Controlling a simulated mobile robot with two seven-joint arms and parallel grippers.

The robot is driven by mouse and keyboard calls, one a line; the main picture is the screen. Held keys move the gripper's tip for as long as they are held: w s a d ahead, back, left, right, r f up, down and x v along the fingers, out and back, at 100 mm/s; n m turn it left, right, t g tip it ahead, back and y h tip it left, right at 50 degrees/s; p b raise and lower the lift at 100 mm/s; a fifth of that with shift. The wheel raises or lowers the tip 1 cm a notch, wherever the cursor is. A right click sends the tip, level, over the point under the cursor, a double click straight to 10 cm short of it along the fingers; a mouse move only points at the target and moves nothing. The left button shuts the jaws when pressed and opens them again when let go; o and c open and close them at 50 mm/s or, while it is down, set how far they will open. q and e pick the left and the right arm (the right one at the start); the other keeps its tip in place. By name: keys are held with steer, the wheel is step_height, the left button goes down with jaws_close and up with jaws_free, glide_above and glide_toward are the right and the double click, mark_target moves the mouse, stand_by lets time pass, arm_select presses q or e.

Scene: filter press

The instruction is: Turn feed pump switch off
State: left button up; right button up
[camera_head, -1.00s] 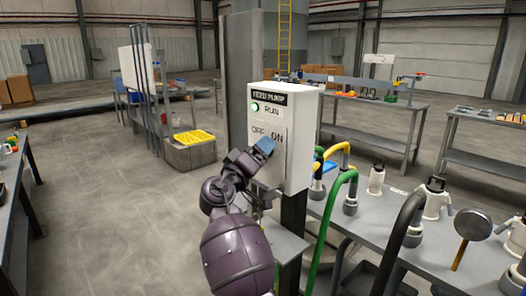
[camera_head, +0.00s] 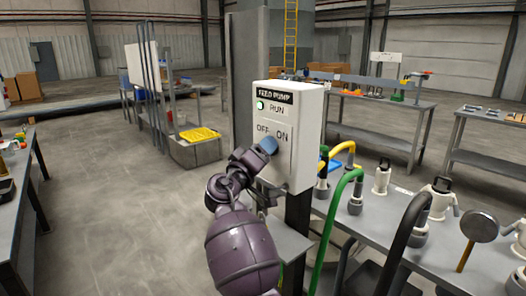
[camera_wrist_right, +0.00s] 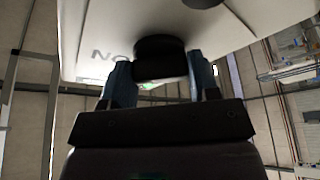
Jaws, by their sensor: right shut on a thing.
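The white feed pump box (camera_head: 305,140) stands on a dark post, with the label FEED PUMP, a green-lit RUN lamp (camera_head: 261,105) and the words OFF and ON on its face. My right gripper (camera_head: 266,147) is at the box face, just below these words. In the right wrist view, a black switch knob (camera_wrist_right: 160,57) sits between the two blue fingers of my right gripper (camera_wrist_right: 160,82), which is shut on it. The gripper hides the knob in the head view, and I cannot tell which way it points. My left gripper is not in view.
A grey table (camera_head: 400,235) to the right of the box holds white fittings, a round-headed tool (camera_head: 480,227) and green, yellow and black hoses. A table edge (camera_head: 20,190) is at the far left. The floor (camera_head: 110,210) between is clear.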

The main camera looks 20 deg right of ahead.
arm_select(q)
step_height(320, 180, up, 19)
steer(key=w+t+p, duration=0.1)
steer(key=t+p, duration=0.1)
steer(key=p, duration=1.6)
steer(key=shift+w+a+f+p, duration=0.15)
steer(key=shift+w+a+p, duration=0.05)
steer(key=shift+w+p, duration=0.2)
arm_select(e)
steer(key=shift+r+n+g+y, duration=0.1)
steer(key=shift+n+g+y, duration=0.65)
steer(key=shift+n, duration=2.05)
steer(key=shift+r+n+g+y, duration=0.15)
steer(key=shift+n+g+y, duration=0.6)
steer(key=shift+n, duration=2.05)
steer(key=shift+r+n+g+y, duration=0.1)
steer(key=shift+n+g+y, duration=0.6)
steer(key=shift+n, duration=2.1)
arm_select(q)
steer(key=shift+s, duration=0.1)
arm_select(e)
steer(key=o, duration=0.9)
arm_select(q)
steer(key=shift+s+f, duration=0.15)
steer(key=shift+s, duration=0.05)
